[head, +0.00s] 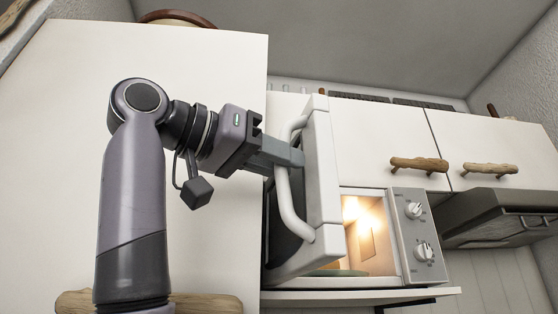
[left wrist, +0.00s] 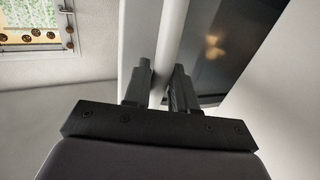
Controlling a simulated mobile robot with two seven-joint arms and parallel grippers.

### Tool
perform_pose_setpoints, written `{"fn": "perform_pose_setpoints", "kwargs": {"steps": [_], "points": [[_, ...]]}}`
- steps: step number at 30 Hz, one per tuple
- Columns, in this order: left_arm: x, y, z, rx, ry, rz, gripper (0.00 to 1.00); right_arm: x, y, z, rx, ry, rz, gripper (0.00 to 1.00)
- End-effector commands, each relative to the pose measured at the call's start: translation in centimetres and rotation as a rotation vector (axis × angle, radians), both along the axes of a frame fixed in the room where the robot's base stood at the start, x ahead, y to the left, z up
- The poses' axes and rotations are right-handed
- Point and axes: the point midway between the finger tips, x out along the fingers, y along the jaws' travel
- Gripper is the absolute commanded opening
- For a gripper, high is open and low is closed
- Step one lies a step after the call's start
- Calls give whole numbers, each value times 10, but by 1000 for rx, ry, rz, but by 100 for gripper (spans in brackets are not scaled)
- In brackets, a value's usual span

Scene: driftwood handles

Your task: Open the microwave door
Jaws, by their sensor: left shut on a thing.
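The microwave (head: 415,230) stands on a shelf in the head view, with two knobs on its silver panel. Its door (head: 322,170) stands ajar, swung out from the lit cavity (head: 366,235), where part of a turntable plate shows. A white curved handle (head: 287,200) runs along the door's outer face. My left gripper (head: 292,157) is shut on this handle near its upper middle. In the left wrist view the fingers (left wrist: 160,85) lie on both sides of the white handle (left wrist: 172,35), beside the door's dark window. My right gripper is not in view.
A large white cabinet panel (head: 200,70) stands behind my left arm, with a driftwood handle (head: 75,300) low down. White upper cabinets with driftwood handles (head: 419,164) are above the microwave. A grey range hood (head: 500,215) is at the right.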

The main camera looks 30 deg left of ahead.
Motion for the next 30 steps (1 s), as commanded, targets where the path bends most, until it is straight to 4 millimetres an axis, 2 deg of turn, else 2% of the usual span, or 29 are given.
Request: {"fn": "perform_pose_setpoints", "kwargs": {"steps": [10,11,12,13,23,30], "points": [[1,3,2,-10,-1,7,0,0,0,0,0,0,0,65],[1,3,2,-10,-1,7,29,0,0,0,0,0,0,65],[1,3,2,-10,-1,6,42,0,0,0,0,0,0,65],[1,3,2,-10,-1,6,44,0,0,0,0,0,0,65],[-3,3,1,-5,-3,3,44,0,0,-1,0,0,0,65],[-34,22,0,-6,-5,4,44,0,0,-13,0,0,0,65]]}}
